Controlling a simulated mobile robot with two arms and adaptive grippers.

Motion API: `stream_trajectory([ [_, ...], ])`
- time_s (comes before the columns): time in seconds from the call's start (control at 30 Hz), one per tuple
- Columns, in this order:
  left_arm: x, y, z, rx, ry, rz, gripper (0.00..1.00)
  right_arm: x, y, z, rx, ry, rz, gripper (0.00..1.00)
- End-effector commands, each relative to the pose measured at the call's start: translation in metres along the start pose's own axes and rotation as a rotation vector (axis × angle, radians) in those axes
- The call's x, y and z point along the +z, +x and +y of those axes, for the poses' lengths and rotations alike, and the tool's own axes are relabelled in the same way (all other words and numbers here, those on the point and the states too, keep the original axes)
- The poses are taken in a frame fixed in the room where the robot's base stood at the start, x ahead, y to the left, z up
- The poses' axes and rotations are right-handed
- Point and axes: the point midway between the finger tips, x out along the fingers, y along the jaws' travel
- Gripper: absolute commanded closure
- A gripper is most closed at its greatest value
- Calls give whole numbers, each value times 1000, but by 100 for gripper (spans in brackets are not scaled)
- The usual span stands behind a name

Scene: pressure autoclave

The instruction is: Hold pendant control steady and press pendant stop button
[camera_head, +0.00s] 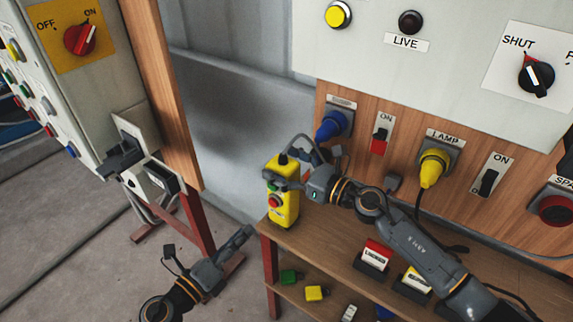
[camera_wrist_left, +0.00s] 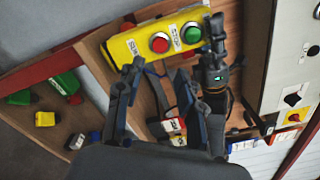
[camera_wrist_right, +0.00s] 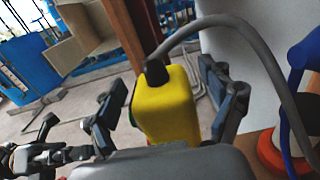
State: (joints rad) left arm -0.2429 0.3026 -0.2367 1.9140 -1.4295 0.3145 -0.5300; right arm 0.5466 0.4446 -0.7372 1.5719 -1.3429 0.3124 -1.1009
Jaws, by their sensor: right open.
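The yellow pendant control (camera_head: 284,207) stands upright at the left end of the wooden shelf, its cable rising from its top. Its red stop button (camera_head: 275,202) faces left. In the left wrist view the pendant (camera_wrist_left: 122,51) shows a red button (camera_wrist_left: 160,42) and a green button (camera_wrist_left: 192,33) with labels. My right gripper (camera_head: 283,180) is open around the pendant's upper part; in the right wrist view its fingers (camera_wrist_right: 165,95) flank the yellow body. I cannot tell whether they touch it. My left gripper (camera_head: 243,238) is open and empty, lower left of the pendant and apart from it.
The panel behind holds a blue plug (camera_head: 331,124), a yellow plug (camera_head: 432,167) and several switches. Labelled blocks (camera_head: 376,255) lie on the shelf. Green and yellow pieces (camera_head: 315,293) lie on the lower shelf. Open floor lies left of the shelf.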

Motion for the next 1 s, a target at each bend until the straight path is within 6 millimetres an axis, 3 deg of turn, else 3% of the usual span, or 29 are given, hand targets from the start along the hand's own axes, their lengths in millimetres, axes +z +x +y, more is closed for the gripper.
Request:
stream_trajectory([
  [0.07,0,0,0,0,0,0,62,0,0,0,0,0,0,21],
  [0.4,0,0,0,0,0,0,62,0,0,0,0,0,0,90],
  [0.43,0,0,0,0,0,0,64,0,0,0,0,0,0,93],
  [0.6,0,0,0,0,0,0,99,0,0,0,0,1,0,93],
  [1.0,0,0,0,0,0,0,100,0,0,0,0,1,0,93],
])
